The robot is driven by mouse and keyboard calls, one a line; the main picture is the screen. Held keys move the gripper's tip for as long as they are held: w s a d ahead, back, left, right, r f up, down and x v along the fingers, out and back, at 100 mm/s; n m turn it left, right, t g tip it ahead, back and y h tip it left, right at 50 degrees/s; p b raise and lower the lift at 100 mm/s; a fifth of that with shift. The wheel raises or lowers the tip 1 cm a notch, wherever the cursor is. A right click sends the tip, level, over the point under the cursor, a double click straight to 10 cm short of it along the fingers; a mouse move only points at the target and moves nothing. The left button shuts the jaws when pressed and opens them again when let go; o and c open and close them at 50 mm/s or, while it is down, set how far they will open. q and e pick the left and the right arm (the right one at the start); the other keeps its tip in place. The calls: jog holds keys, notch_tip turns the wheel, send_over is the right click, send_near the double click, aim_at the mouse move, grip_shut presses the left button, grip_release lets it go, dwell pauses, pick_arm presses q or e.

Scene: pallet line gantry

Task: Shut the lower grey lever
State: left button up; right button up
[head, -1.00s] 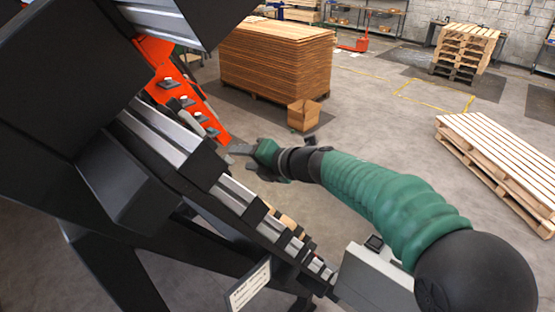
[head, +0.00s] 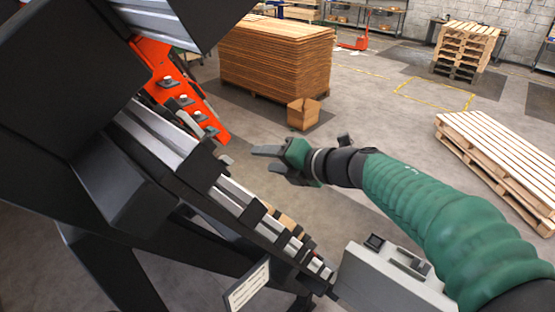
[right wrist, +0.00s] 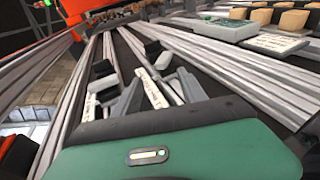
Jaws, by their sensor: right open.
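Short grey lever-like pieces stick out beside the orange plate (head: 207,115) on the sloping dark gantry; an upper one (head: 185,103) and one below it (head: 210,131) show in the head view. A further small grey end (head: 225,161) pokes out lower down, by the silver rails. I cannot tell for sure which is the lower grey lever, or how far it is turned. My right gripper (head: 264,158) is open and empty, to the right of these pieces with a clear gap. In the right wrist view, its fingers (right wrist: 160,92) show before pale labelled parts between the rails. My left gripper is out of view.
The gantry's silver rails (head: 235,193) slope down to the lower right, with a white label plate (head: 248,287) below. A cardboard box (head: 304,113), a stack of boards (head: 277,60) and a pallet (head: 500,160) stand on the floor beyond. Open floor lies right of the gantry.

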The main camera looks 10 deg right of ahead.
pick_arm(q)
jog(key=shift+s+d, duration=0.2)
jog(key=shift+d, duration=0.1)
pick_arm(e)
jog(key=v, duration=0.3)
jog(key=shift+d+f, duration=0.1)
jog(key=shift+d, duration=0.15)
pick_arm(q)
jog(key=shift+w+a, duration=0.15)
pick_arm(e)
jog(key=shift+w+a, duration=0.15)
pick_arm(q)
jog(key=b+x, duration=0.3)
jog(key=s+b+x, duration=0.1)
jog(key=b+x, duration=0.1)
jog(key=b, duration=0.1)
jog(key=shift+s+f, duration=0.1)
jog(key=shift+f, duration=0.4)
pick_arm(e)
jog(key=v, duration=1.6)
jog(key=shift+s+d, duration=0.2)
jog(key=shift+d, duration=0.1)
jog(key=shift+o, duration=0.3)
